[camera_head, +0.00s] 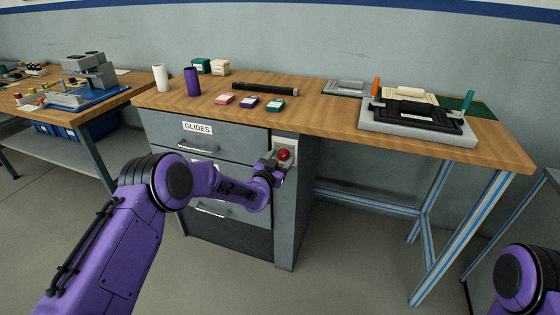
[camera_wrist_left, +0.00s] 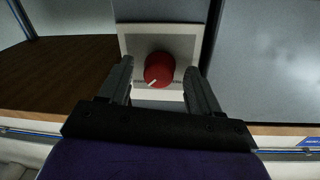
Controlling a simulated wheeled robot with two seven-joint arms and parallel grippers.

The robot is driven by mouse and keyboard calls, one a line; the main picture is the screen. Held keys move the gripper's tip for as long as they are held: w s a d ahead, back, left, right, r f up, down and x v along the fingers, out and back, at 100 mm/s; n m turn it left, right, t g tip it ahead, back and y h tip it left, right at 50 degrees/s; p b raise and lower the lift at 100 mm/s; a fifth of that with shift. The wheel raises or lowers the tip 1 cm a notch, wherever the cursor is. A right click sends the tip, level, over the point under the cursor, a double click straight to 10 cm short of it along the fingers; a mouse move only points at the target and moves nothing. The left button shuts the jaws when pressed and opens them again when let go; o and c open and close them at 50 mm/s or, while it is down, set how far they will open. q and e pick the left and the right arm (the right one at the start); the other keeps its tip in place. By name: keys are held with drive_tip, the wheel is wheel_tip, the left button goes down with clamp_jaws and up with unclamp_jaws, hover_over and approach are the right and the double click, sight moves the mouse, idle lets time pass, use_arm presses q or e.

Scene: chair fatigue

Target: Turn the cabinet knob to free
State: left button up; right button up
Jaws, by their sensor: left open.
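The red cabinet knob (camera_head: 284,154) sits on a pale square plate on the upper right of the drawer cabinet (camera_head: 222,137). In the left wrist view the knob (camera_wrist_left: 158,69) has a white pointer line aimed at its lower left, in that picture. My left gripper (camera_head: 279,166) is at the knob in the head view. In the wrist view its two fingers (camera_wrist_left: 158,82) are open, one on each side of the knob, with a gap on both sides. My right gripper is out of view; only part of my right arm shows at the lower right.
The wooden bench top (camera_head: 320,112) is just above the knob. It carries a purple cylinder (camera_head: 192,81), a white cylinder (camera_head: 161,77), small boxes, a black bar (camera_head: 265,89) and a grey fixture (camera_head: 417,121). Drawer handles (camera_head: 197,147) protrude left of the knob.

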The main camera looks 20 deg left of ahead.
use_arm(q)
drive_tip(key=c, duration=1)
drive_tip(key=shift+c, duration=0.2)
drive_tip(key=n+b, duration=0.2)
drive_tip(key=n, duration=0.1)
drive_tip(key=shift+f+n, duration=0.25)
drive_tip(key=shift+n, duration=0.05)
drive_tip(key=n+b, duration=0.3)
drive_tip(key=n, duration=0.2)
drive_tip(key=shift+d+n+t, duration=0.1)
drive_tip(key=shift+n+t, duration=0.2)
drive_tip(key=n+b, duration=0.3)
drive_tip(key=n, duration=0.2)
drive_tip(key=shift+d+n+y, duration=0.1)
drive_tip(key=shift+n+y, duration=0.2)
drive_tip(key=shift+y, duration=0.1)
drive_tip(key=shift+r+n+b, duration=0.15)
drive_tip(key=shift+n+b, duration=0.65)
drive_tip(key=shift+n, duration=1.2)
drive_tip(key=shift+d, duration=0.1)
